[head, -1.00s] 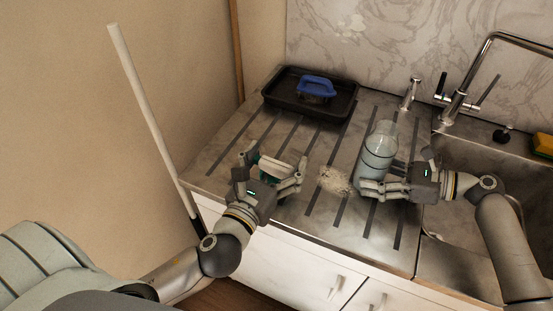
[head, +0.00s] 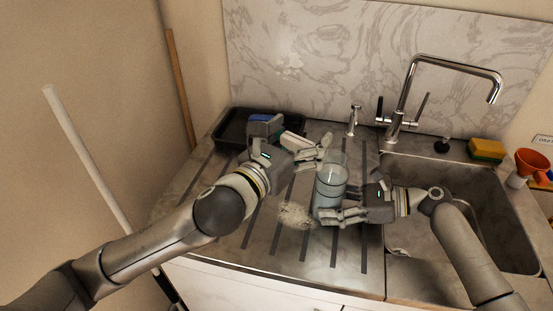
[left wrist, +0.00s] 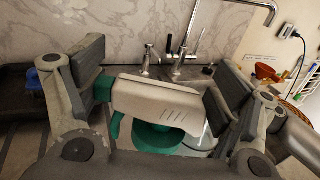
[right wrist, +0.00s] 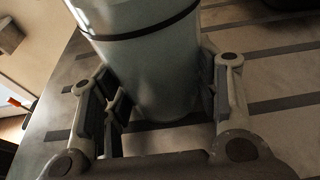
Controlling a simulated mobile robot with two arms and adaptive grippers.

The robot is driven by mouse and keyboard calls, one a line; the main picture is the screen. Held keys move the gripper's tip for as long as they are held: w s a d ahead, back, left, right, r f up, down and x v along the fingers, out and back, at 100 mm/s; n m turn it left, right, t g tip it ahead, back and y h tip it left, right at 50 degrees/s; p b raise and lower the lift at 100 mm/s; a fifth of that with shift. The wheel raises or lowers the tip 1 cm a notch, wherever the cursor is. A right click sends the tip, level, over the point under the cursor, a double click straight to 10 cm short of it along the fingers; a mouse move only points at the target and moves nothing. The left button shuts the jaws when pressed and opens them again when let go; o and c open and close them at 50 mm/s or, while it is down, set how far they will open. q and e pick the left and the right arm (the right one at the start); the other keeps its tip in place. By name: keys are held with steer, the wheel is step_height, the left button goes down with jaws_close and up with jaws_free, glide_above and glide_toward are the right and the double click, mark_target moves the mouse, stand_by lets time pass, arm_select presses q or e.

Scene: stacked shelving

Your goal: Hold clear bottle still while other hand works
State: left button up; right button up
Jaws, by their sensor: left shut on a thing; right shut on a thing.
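The clear bottle (head: 331,172) stands upright on the ribbed drainboard, with a dark band around it. My right gripper (head: 338,204) is shut on its lower body from the right; the right wrist view shows the bottle (right wrist: 150,65) between the fingers. My left gripper (head: 312,152) is just left of the bottle's top, higher than my right one. It is shut on a pale tool with green parts, whose pale body (left wrist: 158,103) lies across the fingers in the left wrist view. I cannot tell whether the tool touches the bottle.
A pale speckled patch (head: 296,215) lies on the drainboard (head: 312,252) left of the bottle. A black tray (head: 228,130) with a blue-handled item is at the back left. The sink (head: 425,220) and tall tap (head: 408,95) are right. A yellow sponge (head: 487,149) sits beyond the sink.

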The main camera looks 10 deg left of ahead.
arm_select(q)
steer(key=w+d+r+m+g+h, duration=0.1)
steer(key=d+r+m+g+h, duration=0.1)
steer(key=d+r, duration=0.5)
step_height(320, 180, up, 3)
steer(key=shift+f+m+h, duration=0.1)
steer(key=shift+m+h, duration=0.5)
steer(key=shift+h, duration=0.5)
steer(key=shift+w+d, duration=0.1)
steer(key=shift+f, duration=2.85)
steer(key=shift+f, duration=0.6)
steer(key=o, duration=0.7)
